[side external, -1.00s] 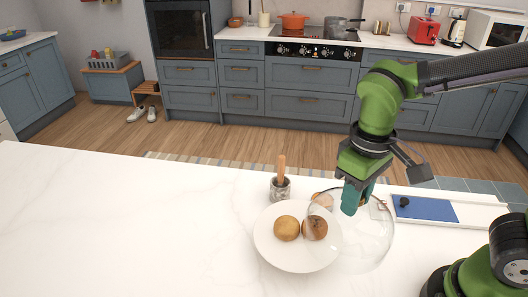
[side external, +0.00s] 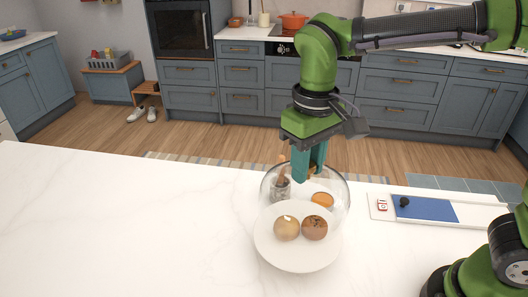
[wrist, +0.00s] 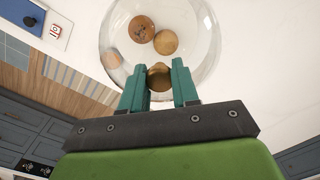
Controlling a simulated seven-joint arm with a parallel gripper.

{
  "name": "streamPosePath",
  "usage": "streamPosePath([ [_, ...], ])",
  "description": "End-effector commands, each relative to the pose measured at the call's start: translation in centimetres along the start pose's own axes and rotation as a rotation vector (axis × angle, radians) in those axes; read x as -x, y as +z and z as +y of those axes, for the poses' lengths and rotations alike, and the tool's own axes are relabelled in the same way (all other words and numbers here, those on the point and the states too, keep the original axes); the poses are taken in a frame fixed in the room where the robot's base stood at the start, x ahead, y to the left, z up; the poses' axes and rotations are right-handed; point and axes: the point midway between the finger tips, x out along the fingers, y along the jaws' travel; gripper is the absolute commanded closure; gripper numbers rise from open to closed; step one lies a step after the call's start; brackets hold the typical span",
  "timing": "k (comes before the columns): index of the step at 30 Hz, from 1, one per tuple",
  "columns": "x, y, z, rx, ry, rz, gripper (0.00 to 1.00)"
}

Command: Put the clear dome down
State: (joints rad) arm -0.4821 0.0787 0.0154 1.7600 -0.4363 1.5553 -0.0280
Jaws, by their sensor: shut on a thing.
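The clear dome (side external: 338,190) hangs below my gripper (side external: 309,172), which is shut on its brown knob. In the wrist view, the knob (wrist: 159,82) sits between the teal fingers of my gripper (wrist: 158,78), with the transparent dome (wrist: 205,45) spreading out beyond them. In the side view the dome overlaps the back of a white plate (side external: 296,262) holding two round brown buns, one left (side external: 287,228) and one right (side external: 314,228). I cannot tell whether the dome's rim touches anything.
A grey stone mortar with a wooden pestle (side external: 280,188) and an orange-brown round item (side external: 322,200) show through the dome. A white board with a blue panel (side external: 425,209) lies to the right. The white counter (side external: 120,225) is clear at left.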

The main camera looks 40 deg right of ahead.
Motion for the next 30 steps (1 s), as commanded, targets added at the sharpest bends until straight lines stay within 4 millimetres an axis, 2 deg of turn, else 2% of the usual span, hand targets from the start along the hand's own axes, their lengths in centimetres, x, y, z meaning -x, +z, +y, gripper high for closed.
streamPosePath([
  [1, -0.1, -1.9, -1.2, -0.005, 0.001, -0.002, 1.0],
  [6, -0.8, -7.3, -4.8, -0.026, 0.004, 0.0, 1.0],
  [12, -3.0, -12.1, -8.6, -0.049, 0.012, 0.005, 1.0],
  [18, -4.7, -14.5, -10.9, -0.061, 0.018, 0.013, 1.0],
  [23, -6.0, -15.0, -11.5, -0.065, 0.022, 0.013, 1.0],
  [30, -10.3, -15.1, -11.4, -0.065, 0.021, 0.013, 1.0],
])
